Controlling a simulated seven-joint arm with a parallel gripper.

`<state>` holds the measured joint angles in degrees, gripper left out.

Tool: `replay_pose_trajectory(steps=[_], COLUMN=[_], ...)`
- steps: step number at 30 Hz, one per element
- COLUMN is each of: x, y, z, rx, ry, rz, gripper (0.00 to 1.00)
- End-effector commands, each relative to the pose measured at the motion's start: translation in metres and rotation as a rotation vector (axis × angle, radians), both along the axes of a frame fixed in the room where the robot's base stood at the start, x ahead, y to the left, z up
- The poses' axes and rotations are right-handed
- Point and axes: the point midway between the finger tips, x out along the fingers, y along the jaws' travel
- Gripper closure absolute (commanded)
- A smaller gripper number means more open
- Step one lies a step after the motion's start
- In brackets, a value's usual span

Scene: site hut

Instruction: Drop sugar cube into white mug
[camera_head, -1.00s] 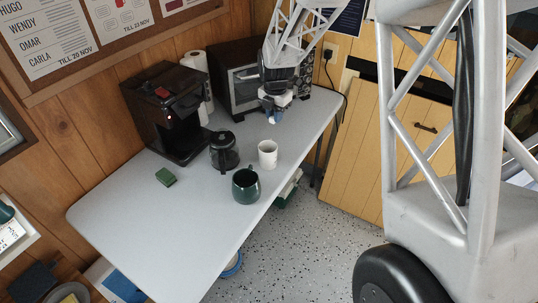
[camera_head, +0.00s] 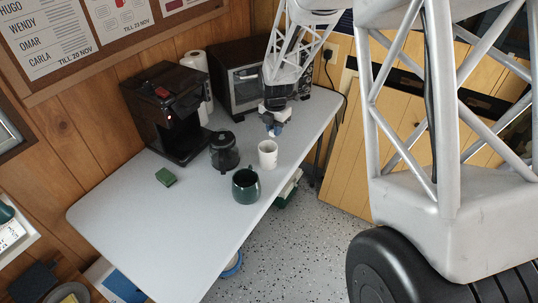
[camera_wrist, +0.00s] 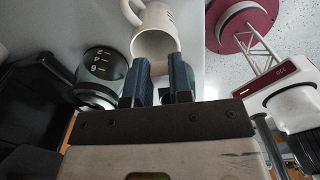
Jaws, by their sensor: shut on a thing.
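The white mug (camera_head: 267,154) stands upright on the grey table (camera_head: 150,220), right of the glass jug. My gripper (camera_head: 274,131) is just behind and above the mug in the head view, pointing down. In the wrist view, the mug (camera_wrist: 155,42) shows its open mouth just beyond the blue fingertips of my gripper (camera_wrist: 158,78). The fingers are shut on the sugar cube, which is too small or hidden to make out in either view. The fingers appear apart from the mug.
A dark green mug (camera_head: 246,186) stands close in front of the white mug. A black-lidded glass jug (camera_head: 224,152) is to its left. A coffee machine (camera_head: 160,120), toaster oven (camera_head: 243,90) and green sponge (camera_head: 166,177) are also on the table. The table's left front is clear.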

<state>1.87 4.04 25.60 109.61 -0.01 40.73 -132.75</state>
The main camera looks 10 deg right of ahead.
Motion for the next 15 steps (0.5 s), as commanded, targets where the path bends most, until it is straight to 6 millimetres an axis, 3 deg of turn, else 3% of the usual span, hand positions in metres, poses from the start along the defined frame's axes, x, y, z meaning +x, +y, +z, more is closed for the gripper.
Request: replay_pose_trajectory(steps=[6,7,12,15], x=[-0.0001,-0.0001,-0.0001,-0.0001], y=[-0.0001,-0.0001,0.0,0.0], z=[-0.0001,-0.0001,-0.0001,-0.0001], rx=[0.0,0.0,0.0,0.0], ry=[0.0,0.0,0.0,0.0], rz=[0.0,0.0,0.0,0.0], gripper=[0.88,0.77,0.51,0.5])
